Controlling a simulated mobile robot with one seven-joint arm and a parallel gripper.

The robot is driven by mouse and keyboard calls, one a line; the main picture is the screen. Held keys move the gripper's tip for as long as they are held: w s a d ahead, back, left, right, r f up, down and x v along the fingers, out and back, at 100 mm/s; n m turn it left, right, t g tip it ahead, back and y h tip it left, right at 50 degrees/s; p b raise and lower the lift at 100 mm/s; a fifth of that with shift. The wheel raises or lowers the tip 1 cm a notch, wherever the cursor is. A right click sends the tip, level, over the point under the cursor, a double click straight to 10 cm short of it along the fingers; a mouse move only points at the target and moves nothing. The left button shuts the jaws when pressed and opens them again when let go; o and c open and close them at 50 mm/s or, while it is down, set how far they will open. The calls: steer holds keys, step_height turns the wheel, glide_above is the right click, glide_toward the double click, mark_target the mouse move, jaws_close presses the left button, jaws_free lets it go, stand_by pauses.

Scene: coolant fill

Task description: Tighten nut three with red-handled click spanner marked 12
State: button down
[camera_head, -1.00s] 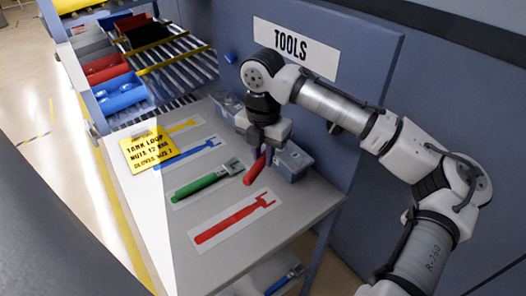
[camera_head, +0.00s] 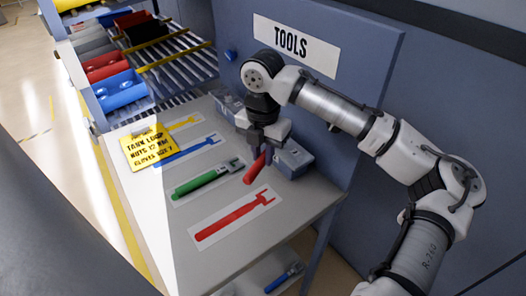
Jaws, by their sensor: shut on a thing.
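The red-handled spanner (camera_head: 255,169) is in my gripper (camera_head: 264,152), held above the bench close to the clear bins. Its red handle points down and to the left; its head and any marking are hidden by the gripper. My gripper is shut on it. The red spanner outline (camera_head: 232,217) on the bench lies bare below and in front of it. Nut three is not in view.
A green-handled spanner (camera_head: 202,181) lies on its outline. Blue and yellow outlines lie beyond it, by a yellow note (camera_head: 150,148). Small bins (camera_head: 293,158) stand behind the gripper. A blue-handled tool (camera_head: 285,278) lies on the lower shelf. Coloured bins (camera_head: 120,90) sit on the roller rack.

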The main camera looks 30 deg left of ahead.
steer(key=shift+f, duration=0.2)
steer(key=shift+f+b, duration=0.55)
steer(key=shift+f, duration=0.35)
steer(key=shift+f, duration=0.1)
steer(key=shift+a+m+p, duration=0.65)
steer(key=shift+a+m, duration=0.05)
steer(key=shift+m, duration=0.1)
steer(key=shift+a, duration=0.1)
steer(key=shift+a+m+p, duration=0.65)
steer(key=shift+m+p, duration=0.05)
steer(key=shift+m, duration=0.1)
steer(key=shift+w+a, duration=0.1)
steer(key=shift+a, duration=0.05)
